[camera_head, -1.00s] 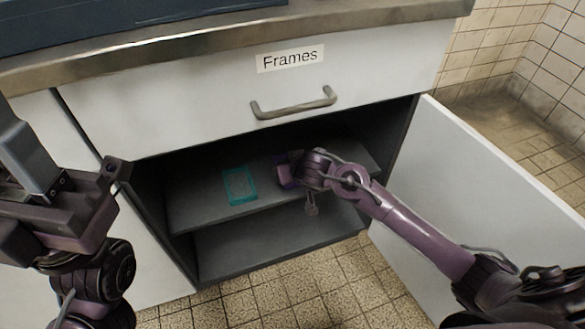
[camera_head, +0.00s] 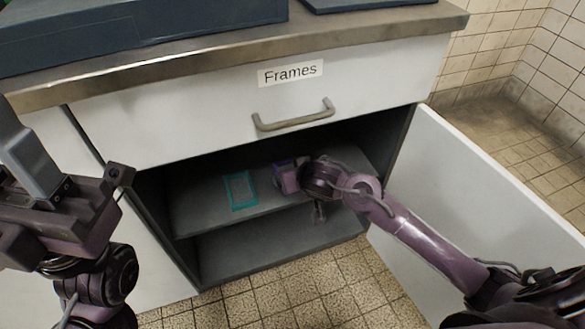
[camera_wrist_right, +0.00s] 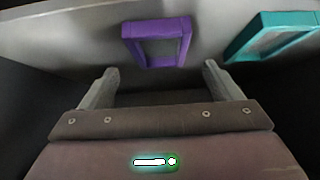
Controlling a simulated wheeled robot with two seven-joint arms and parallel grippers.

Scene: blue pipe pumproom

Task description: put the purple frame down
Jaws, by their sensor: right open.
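The purple frame (camera_wrist_right: 157,26) is on the grey shelf inside the open cabinet, just beyond my right fingertips and apart from them. In the head view only a bit of purple (camera_head: 283,163) shows beside my right gripper (camera_head: 284,179). In the wrist view my right gripper (camera_wrist_right: 160,78) is open, with nothing between its fingers. My left gripper (camera_head: 118,174) is outside the cabinet at the left of the head view; its jaw state is unclear.
A teal frame (camera_head: 229,192) is on the same shelf (camera_head: 205,217), left of the purple one in the head view. The drawer (camera_head: 200,125) labelled "Frames" is closed above. The open cabinet door (camera_head: 470,190) stands at the right. A lower shelf space is below.

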